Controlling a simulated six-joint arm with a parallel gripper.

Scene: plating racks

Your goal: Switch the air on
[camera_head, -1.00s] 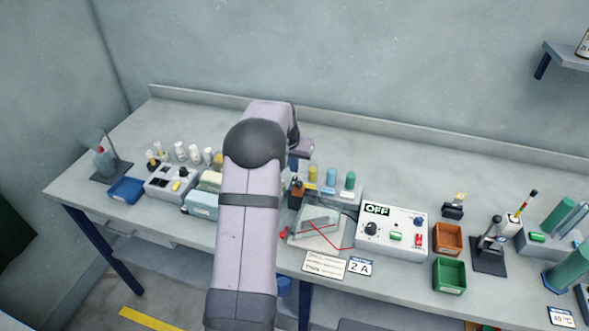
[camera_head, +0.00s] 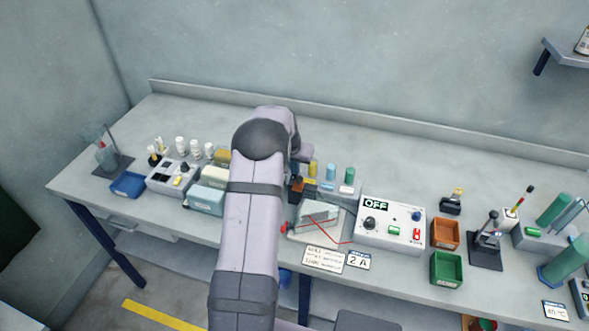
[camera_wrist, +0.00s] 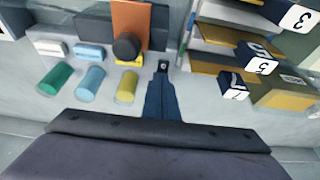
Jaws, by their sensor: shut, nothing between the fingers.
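My gripper (camera_wrist: 162,68) is shut and empty in the wrist view, its dark fingers pointing away from the camera. Just left of its tip is a round black knob (camera_wrist: 127,46) in front of an orange block (camera_wrist: 131,18) on a dark plate. I cannot tell whether the tip touches the knob. No label naming the air shows on it. In the head view the orange and dark fitting (camera_head: 297,184) is partly hidden beside my arm, and my fingertips are hidden. A white control box (camera_head: 390,222) reads OFF and has a black dial, a green button and a red switch.
Yellow (camera_wrist: 127,88), blue (camera_wrist: 90,84) and green (camera_wrist: 55,79) cylinders stand left of the gripper. Numbered blocks (camera_wrist: 257,57) sit close on its right. In the head view a clear-walled tank (camera_head: 316,218) with a red wire stands in front of the fitting. The back of the bench is clear.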

